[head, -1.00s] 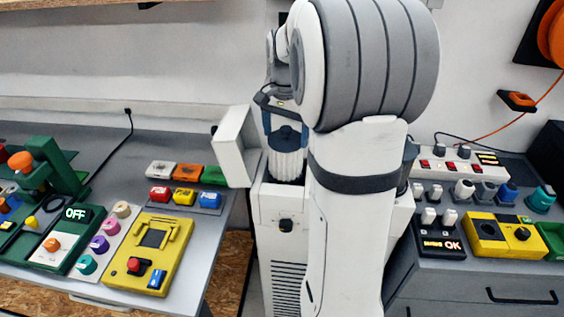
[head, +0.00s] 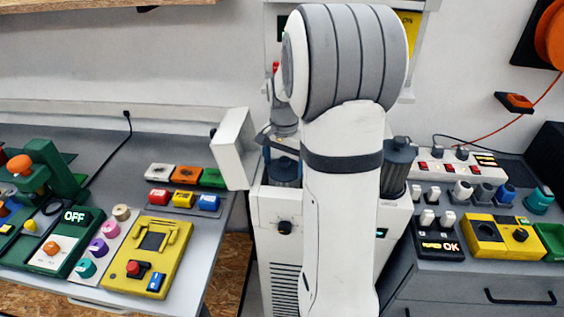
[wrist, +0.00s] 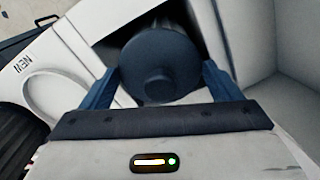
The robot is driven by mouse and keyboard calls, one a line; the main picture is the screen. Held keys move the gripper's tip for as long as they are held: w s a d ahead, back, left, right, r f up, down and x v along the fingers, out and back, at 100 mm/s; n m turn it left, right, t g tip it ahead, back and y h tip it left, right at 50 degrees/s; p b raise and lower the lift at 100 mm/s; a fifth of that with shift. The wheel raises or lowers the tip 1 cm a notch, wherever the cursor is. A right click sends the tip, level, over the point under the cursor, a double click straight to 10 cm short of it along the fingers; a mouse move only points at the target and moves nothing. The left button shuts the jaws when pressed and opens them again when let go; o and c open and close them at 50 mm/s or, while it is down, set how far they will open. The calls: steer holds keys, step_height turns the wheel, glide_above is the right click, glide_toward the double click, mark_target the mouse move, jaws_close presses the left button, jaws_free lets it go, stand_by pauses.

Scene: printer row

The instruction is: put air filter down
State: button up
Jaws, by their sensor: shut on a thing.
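My gripper (wrist: 160,74) is shut on the air filter (wrist: 157,58), with one blue finger on each side of its dark, round, knobbed cap. In the head view, my gripper (head: 281,150) is at the top of the white cabinet (head: 278,212), beside its raised white lid (head: 232,148). The air filter's dark cap (head: 285,172) shows low between the fingers. Its pleated body is mostly hidden below the cap, in a dark opening with white walls. I cannot tell whether its bottom rests on anything.
A second dark ribbed filter (head: 397,168) stands at the cabinet's right side. In the wrist view, an empty round recess (wrist: 58,95) lies beside the "NEW" label (wrist: 20,65). Tables with control boxes (head: 150,255) flank the cabinet.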

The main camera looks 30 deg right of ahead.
steer(key=o, duration=1.3)
step_height(320, 180, up, 12)
steer(key=shift+s+a+f+n+t, duration=0.5)
steer(key=shift+s+a+f+n, duration=0.35)
steer(key=shift+s+a+n, duration=1.9)
steer(key=shift+s+a+f+n+t, duration=0.5)
steer(key=shift+s+a+f+n, duration=0.5)
steer(key=shift+s+a, duration=1.9)
steer(key=shift+s+a+f+n+t, duration=0.65)
steer(key=shift+s+a+n, duration=1.15)
steer(key=shift+s, duration=2.25)
steer(key=shift+d+f, duration=0.1)
steer(key=shift+d, duration=0.05)
